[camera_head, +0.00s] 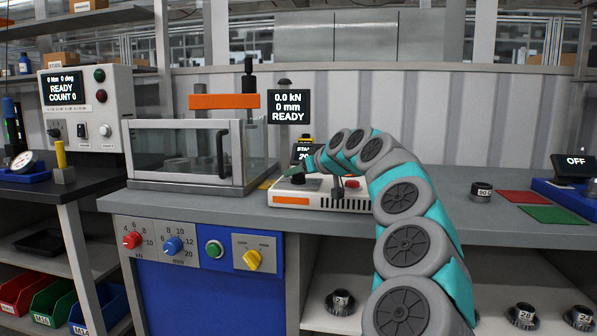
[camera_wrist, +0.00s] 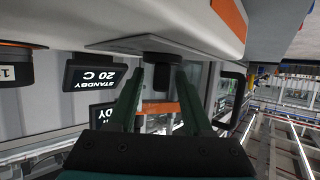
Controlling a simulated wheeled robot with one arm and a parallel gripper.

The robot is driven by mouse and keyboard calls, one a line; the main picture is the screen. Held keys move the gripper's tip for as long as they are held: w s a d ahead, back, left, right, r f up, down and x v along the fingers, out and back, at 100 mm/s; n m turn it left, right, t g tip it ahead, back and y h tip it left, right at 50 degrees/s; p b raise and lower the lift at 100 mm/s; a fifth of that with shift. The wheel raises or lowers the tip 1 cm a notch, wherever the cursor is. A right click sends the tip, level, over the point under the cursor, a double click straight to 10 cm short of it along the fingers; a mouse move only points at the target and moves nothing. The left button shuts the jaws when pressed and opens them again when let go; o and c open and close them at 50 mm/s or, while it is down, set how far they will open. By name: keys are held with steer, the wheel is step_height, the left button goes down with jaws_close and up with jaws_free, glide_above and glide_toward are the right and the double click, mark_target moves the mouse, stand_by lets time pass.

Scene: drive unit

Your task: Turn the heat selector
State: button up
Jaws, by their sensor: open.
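A white heating unit (camera_head: 318,203) with an orange label and a vented front sits on the grey bench. A small display (camera_head: 303,152) behind it is partly hidden; in the wrist view the display (camera_wrist: 92,75) appears upside down and reads STANDBY 20 C. A black knob (camera_wrist: 162,58), seemingly the heat selector, sticks out from the unit in the wrist view. My gripper (camera_wrist: 157,75) is open, with one green finger on each side of the knob in that picture. I cannot tell whether the fingers touch it. In the head view my gripper (camera_head: 306,166) is over the unit's left part.
A press with a clear guard (camera_head: 188,152) stands just left of the unit. Its display (camera_head: 289,107) reads READY. Red and blue knobs, a green button and a yellow switch (camera_head: 252,260) are on the bench front.

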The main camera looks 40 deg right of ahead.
jaws_close()
stand_by(0.3)
